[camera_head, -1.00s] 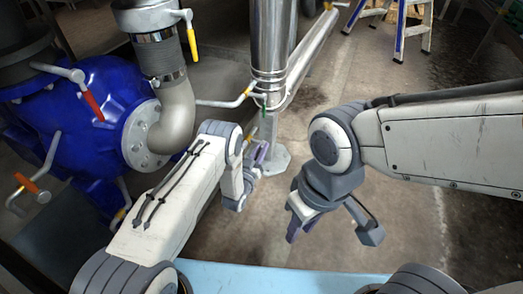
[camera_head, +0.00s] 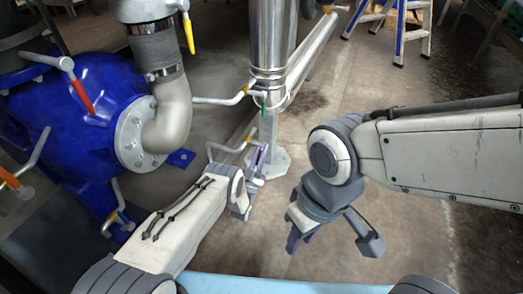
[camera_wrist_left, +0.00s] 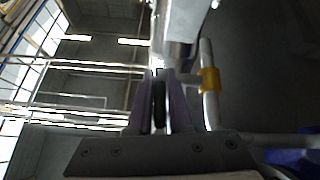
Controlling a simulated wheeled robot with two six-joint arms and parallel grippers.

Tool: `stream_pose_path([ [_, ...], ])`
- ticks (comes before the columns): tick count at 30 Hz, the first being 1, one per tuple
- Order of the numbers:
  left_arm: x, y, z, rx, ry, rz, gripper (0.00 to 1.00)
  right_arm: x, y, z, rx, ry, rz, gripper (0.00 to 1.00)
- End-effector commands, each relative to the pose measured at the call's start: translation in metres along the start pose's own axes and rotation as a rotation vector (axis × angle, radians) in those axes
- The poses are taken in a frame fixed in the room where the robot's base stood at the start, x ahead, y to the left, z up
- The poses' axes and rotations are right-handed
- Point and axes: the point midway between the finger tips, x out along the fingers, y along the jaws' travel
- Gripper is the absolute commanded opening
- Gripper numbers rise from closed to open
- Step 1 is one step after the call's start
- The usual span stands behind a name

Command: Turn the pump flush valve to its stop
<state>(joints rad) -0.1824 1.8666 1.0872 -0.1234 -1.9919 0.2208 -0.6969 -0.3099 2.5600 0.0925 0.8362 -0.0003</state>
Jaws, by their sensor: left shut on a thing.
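The blue pump (camera_head: 75,110) stands at the left of the head view, with a grey elbow pipe flanged to it. My left gripper (camera_head: 258,157) is beside the foot of the steel column, at a grey bent pipe with a yellow band (camera_head: 244,141). In the left wrist view its purple fingers (camera_wrist_left: 160,105) are closed on a thin dark piece (camera_wrist_left: 158,103), seen edge-on; it looks like a valve handle. A banded pipe (camera_wrist_left: 209,80) runs just beside the fingers.
The steel column (camera_head: 270,45) stands behind my left gripper. Other levers have red (camera_head: 84,98), orange (camera_head: 10,178) and yellow (camera_head: 189,35) grips. A ladder (camera_head: 395,25) stands at the back right. The floor right of the column is open.

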Motion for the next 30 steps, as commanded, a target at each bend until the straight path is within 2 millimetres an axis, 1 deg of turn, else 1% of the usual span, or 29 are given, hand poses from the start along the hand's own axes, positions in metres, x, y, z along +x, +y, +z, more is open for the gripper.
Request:
stream_pose_path([
  [1,-0.0026,0.0008,0.0010,-0.002,0.002,0.002,0.00,-0.0008,-0.0001,-0.0001,0.000,0.000,0.000,0.33],
  [15,-0.0030,0.0007,0.0017,-0.002,0.009,0.003,0.00,-0.0008,0.0000,0.0000,0.000,0.000,0.000,0.33],
  [16,-0.0030,0.0007,0.0017,-0.002,0.009,0.003,0.29,-0.0008,-0.0001,0.0000,0.000,0.000,0.000,0.33],
  [17,-0.0029,0.0007,0.0018,-0.002,0.008,0.003,0.40,-0.0008,-0.0001,0.0000,0.000,0.000,0.000,0.33],
  [18,-0.0027,0.0006,0.0017,-0.002,0.009,0.003,0.47,-0.0008,-0.0001,0.0000,0.000,0.000,0.000,0.33],
  [26,-0.0010,0.0002,0.0008,-0.001,0.011,0.003,0.47,-0.0010,-0.0001,0.0000,0.000,0.000,0.000,0.33],
  [30,-0.0035,0.0002,-0.0004,-0.001,0.011,0.002,0.47,-0.0064,-0.0005,-0.0003,0.000,0.000,0.000,0.33],
])
